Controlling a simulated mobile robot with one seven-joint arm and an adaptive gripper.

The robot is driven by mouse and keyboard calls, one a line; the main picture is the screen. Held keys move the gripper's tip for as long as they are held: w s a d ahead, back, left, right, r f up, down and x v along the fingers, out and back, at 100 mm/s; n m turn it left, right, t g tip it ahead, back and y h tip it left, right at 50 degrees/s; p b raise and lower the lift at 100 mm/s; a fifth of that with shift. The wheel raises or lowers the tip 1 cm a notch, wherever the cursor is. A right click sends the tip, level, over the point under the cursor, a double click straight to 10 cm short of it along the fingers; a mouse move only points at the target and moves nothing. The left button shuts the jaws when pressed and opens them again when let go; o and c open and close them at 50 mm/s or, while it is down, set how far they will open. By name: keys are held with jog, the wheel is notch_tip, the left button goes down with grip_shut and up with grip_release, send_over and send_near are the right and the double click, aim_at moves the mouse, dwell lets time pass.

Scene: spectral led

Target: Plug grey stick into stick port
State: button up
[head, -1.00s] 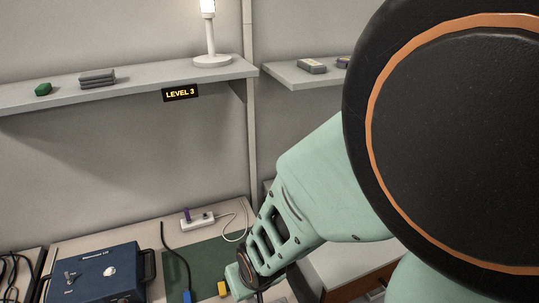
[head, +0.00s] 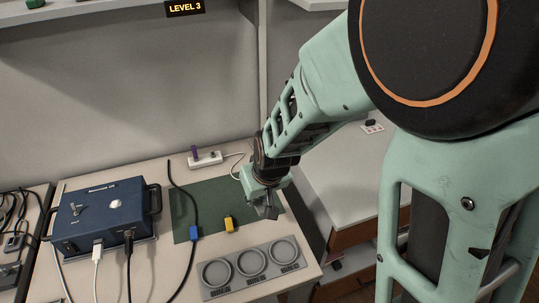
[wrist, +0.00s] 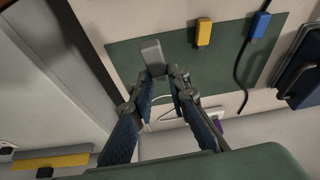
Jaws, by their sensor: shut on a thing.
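My gripper (wrist: 162,82) is shut on the grey stick (wrist: 151,52), which sticks out past the fingertips in the wrist view. In the head view my gripper (head: 266,208) hangs over the right part of the green mat (head: 212,197); the stick is hard to tell from the fingers there. No stick port is labelled. A blue connector (head: 194,233) ends a black cable on the mat. A white strip (head: 206,160) with a purple stick (head: 195,151) upright in it lies behind the mat. Both are apart from the grey stick.
A yellow stick (head: 229,224) lies on the mat, left of my gripper. A blue box (head: 102,216) with cables stands at the left. A grey tray with three round rings (head: 251,262) lies at the front. A shelf edge (head: 90,12) runs above.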

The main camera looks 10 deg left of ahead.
jog(key=w+f+b, duration=0.2)
jog(key=f, duration=0.1)
jog(key=w+f+b, duration=0.2)
jog(key=shift+a+f, duration=0.15)
jog(key=shift+a, duration=0.05)
jog(key=shift+w+f+b, duration=0.2)
jog(key=shift+f+b, duration=1.1)
jog(key=shift+f, duration=0.2)
jog(key=shift+f+b, duration=0.3)
jog(key=o, duration=0.8)
jog(key=shift+r, duration=0.1)
jog(key=shift+o, duration=0.2)
